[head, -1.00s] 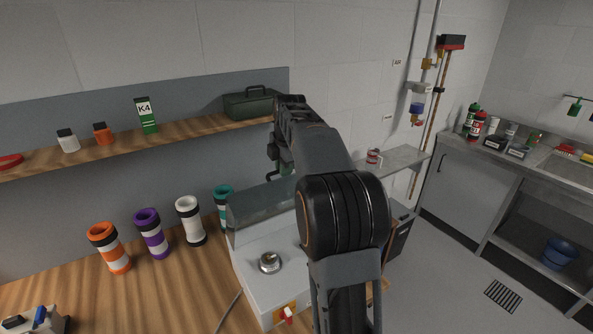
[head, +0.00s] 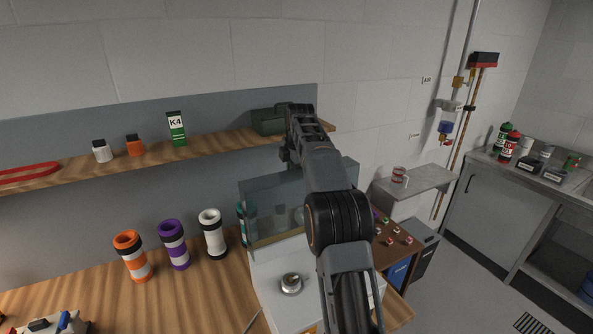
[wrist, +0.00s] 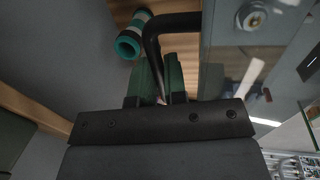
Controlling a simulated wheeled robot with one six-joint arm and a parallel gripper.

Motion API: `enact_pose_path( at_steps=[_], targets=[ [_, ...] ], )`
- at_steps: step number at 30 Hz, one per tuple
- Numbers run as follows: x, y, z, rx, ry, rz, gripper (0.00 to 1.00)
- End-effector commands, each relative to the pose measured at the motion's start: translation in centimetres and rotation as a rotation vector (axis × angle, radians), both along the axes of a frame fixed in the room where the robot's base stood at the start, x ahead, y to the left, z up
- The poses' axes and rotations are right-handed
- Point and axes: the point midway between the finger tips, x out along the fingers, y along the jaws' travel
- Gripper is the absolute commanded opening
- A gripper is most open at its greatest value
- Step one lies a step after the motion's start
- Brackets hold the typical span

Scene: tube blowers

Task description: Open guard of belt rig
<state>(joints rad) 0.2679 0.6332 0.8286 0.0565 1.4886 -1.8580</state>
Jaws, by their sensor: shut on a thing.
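The belt rig (head: 268,278) is a pale box on the wooden bench, with a round metal knob (head: 291,283) on its front part. Its guard (head: 277,212) is a see-through greenish cover that stands raised and tilted up at the back of the rig. In the wrist view, my gripper (wrist: 163,78) has its green fingers closed around the guard's black bar handle (wrist: 153,45). The clear guard panel (wrist: 228,75) lies to the right of the fingers. In the head view my arm hides the fingers and part of the guard.
Orange, purple and white banded tubes (head: 174,244) stand left of the rig; a teal tube (wrist: 130,36) is close behind it. A wooden shelf (head: 215,141) with a green box (head: 268,121) runs above. A small grey wall shelf (head: 415,184) is at right.

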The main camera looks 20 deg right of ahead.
Motion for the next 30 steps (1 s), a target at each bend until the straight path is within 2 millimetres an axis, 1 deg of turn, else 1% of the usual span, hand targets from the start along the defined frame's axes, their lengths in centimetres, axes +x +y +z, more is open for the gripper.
enact_pose_path(
  at_steps=[1, 9, 10, 18, 26, 29, 30],
  targets=[
    [0.0, 0.2, -0.8, 0.006, 0.017, 0.007, 0.00],
    [0.0, 0.2, -0.8, 0.005, 0.017, 0.007, 0.00],
    [0.0, 0.2, -0.8, 0.005, 0.017, 0.007, 0.13],
    [0.0, 0.0, -0.4, 0.002, 0.009, 0.003, 0.38],
    [0.0, 0.0, 0.0, 0.001, 0.004, 0.001, 0.38],
    [-0.1, 0.0, 0.8, 0.000, 0.002, 0.001, 0.38],
    [-0.2, 0.0, 1.4, 0.000, 0.001, 0.001, 0.38]
  ],
)
